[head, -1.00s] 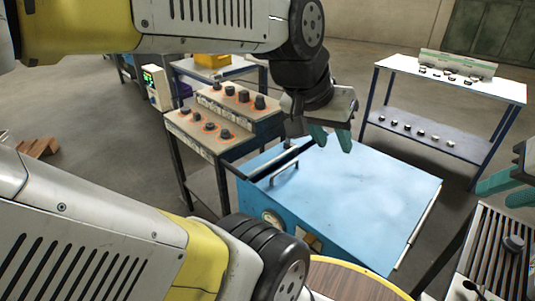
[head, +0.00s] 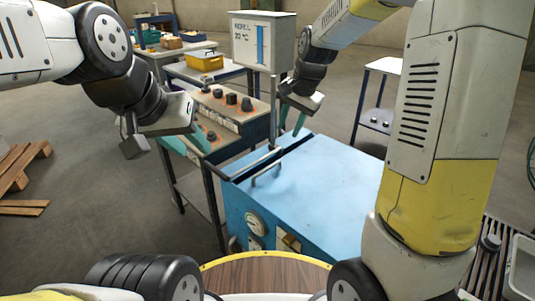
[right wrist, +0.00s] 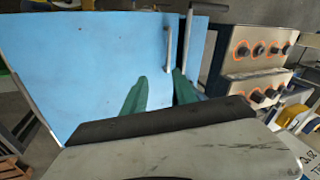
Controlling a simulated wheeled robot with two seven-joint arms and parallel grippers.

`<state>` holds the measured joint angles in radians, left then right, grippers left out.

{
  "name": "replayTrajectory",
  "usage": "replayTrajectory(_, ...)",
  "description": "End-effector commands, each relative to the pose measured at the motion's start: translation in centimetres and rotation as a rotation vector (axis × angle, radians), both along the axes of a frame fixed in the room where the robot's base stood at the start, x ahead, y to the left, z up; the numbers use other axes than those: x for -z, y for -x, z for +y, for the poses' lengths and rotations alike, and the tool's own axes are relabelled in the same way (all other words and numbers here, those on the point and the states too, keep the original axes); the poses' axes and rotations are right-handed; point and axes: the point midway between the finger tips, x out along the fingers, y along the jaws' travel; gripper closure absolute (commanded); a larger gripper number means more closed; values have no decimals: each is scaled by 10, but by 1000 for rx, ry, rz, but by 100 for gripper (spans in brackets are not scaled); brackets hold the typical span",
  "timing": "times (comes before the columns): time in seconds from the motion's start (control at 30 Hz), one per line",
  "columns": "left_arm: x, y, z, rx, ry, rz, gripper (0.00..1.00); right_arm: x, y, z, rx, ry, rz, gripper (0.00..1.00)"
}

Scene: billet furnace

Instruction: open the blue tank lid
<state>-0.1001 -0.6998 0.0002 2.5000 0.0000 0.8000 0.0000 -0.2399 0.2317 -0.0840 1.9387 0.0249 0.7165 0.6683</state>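The blue tank (head: 248,212) stands low in the middle of the head view. Its flat blue lid (head: 325,185) looks closed, with a bar handle (head: 267,173) near its left edge. The lid (right wrist: 80,70) and handle (right wrist: 168,48) also show in the right wrist view. My right gripper (head: 290,128) hangs above the lid's far left edge, its green fingers apart and empty. In the right wrist view, my right gripper (right wrist: 160,80) points toward the handle without visible contact. My left gripper (head: 185,142) is left of the tank by the knob bench; its finger gap is unclear.
A bench with dark knobs (head: 231,98) stands directly left of and behind the tank. A grey refill box (head: 263,40) on a post rises behind it. A wooden round surface (head: 262,277) is in front. Pallets (head: 22,170) lie at left, and a white-topped table (head: 383,66) stands behind right.

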Motion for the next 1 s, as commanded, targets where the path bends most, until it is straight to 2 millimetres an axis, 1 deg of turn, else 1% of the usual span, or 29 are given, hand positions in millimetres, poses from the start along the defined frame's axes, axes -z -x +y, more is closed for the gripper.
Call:
replayTrajectory(0.03,0,0,0,0,0,0,64,21,-14,9,31,1,32,66)
replayTrajectory(0.1,0,0,0,0,0,0,64,45,-31,19,78,0,66,66)
replayTrajectory(0.2,0,0,0,0,0,0,64,76,-50,31,139,2,105,66)
replayTrajectory(0.3,0,0,0,0,0,0,64,101,-62,40,185,6,131,66)
replayTrajectory(0.4,0,0,0,0,0,0,64,117,-68,46,213,8,147,66)
replayTrajectory(0.5,0,0,0,0,0,0,64,127,-72,49,227,9,154,66)
replayTrajectory(0.57,0,0,0,0,0,0,64,133,-73,50,230,9,156,66)
replayTrajectory(0.9,0,0,0,0,0,0,64,184,-79,57,229,10,157,66)
replayTrajectory(1.0,0,0,0,0,0,0,64,194,-81,58,229,10,156,66)
